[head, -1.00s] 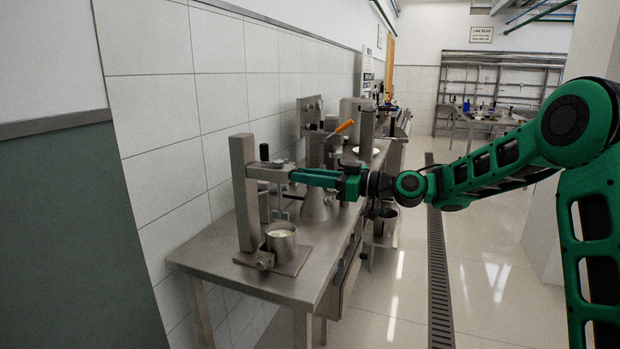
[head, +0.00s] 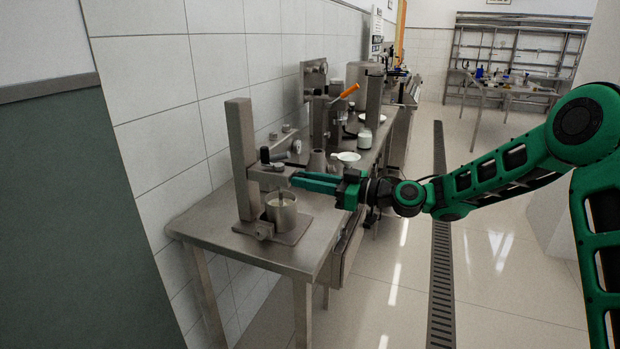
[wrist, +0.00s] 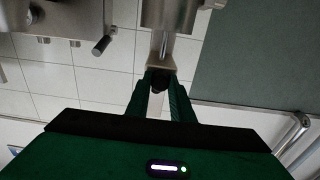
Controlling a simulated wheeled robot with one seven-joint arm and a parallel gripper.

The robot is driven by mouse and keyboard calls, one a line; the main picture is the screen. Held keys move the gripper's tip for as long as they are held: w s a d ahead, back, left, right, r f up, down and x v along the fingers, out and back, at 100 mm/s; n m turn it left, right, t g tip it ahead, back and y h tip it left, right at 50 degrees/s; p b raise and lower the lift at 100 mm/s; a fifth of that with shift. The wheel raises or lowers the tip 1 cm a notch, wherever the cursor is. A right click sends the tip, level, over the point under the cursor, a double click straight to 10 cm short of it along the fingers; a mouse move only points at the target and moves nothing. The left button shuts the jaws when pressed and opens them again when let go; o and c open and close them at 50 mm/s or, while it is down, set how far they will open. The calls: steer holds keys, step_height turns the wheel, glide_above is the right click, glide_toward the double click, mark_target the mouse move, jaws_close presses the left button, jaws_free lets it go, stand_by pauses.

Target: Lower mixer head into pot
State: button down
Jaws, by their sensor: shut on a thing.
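The mixer stand (head: 241,160) is an upright steel column on a plate at the near end of the bench. Its mixer head (head: 268,178) is a steel arm sticking out from the column, low over the pot. The steel pot (head: 281,213) stands upright on the plate, and a thin shaft from the head reaches into its mouth. How deep it goes is hidden by the pot wall. My gripper (head: 294,180) is shut at the head's outer end. The wrist view shows the fingers (wrist: 160,88) closed around a dark grip at the head's end.
The steel bench (head: 210,222) continues behind with other steel equipment (head: 319,115), an orange-handled part (head: 349,90) and a white dish (head: 348,156). A tiled wall (head: 160,90) stands close on the left. The floor right of the bench is clear, with a drain grate (head: 441,250).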

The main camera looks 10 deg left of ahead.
steer(key=shift+w+d+f, duration=0.1)
steer(key=shift+d+f, duration=0.05)
steer(key=shift+f, duration=0.3)
steer(key=c, duration=1.5)
jaws_free()
steer(key=shift+c, duration=0.2)
steer(key=shift+r, duration=0.15)
steer(key=s+d, duration=0.2)
steer(key=d, duration=0.8)
steer(key=shift+d, duration=0.25)
